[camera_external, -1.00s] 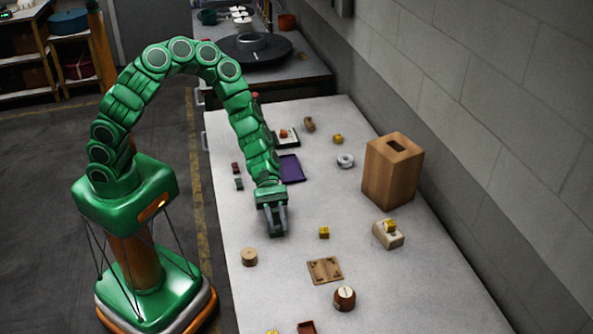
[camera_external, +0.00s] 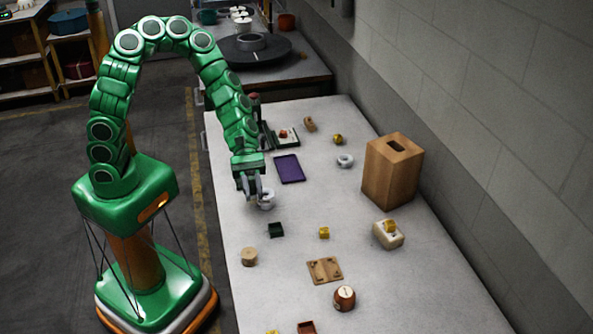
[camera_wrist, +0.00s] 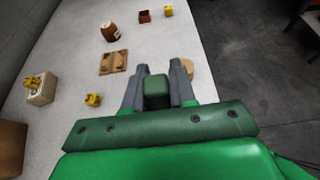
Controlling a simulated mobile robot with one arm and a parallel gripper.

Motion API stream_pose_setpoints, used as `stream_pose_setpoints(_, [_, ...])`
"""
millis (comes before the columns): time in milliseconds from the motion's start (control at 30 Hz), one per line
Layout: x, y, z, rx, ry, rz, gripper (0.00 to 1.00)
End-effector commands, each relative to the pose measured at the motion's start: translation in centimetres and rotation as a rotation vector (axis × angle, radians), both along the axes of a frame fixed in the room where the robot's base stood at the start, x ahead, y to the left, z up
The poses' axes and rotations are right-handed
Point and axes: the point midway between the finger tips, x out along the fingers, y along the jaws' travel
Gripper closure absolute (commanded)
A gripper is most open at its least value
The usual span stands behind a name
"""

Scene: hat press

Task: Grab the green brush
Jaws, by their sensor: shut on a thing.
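In the wrist view my gripper (camera_wrist: 157,85) has its two grey fingers on either side of a green block-like thing (camera_wrist: 157,90), which fills the gap. I cannot make out bristles, so I cannot tell from its shape whether it is the brush. In the external view my gripper (camera_external: 250,186) hangs above the near left part of the table, fingers down. My arm hides what lies behind it. A dark green box-like thing (camera_external: 276,230) stands on the table below and right of my gripper.
A pale ring-like thing (camera_external: 267,201) shows just beside my fingers. A yellow block (camera_external: 324,233), a wooden disc (camera_external: 249,257), a brown board (camera_external: 325,270) and a small barrel (camera_external: 344,298) are nearer the camera. A purple tray (camera_external: 289,169) and a tall wooden box (camera_external: 392,172) stand farther back.

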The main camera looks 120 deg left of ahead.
Motion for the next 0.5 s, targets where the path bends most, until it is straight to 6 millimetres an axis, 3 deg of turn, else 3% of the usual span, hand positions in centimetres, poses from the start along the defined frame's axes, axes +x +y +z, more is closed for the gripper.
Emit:
stream_pose_setpoints(300, [-4.5,-0.8,2.0,0.001,0.001,0.000,1.00])
stream_pose_setpoints(500, [-6.2,-1.0,2.8,0.001,0.000,0.002,1.00])
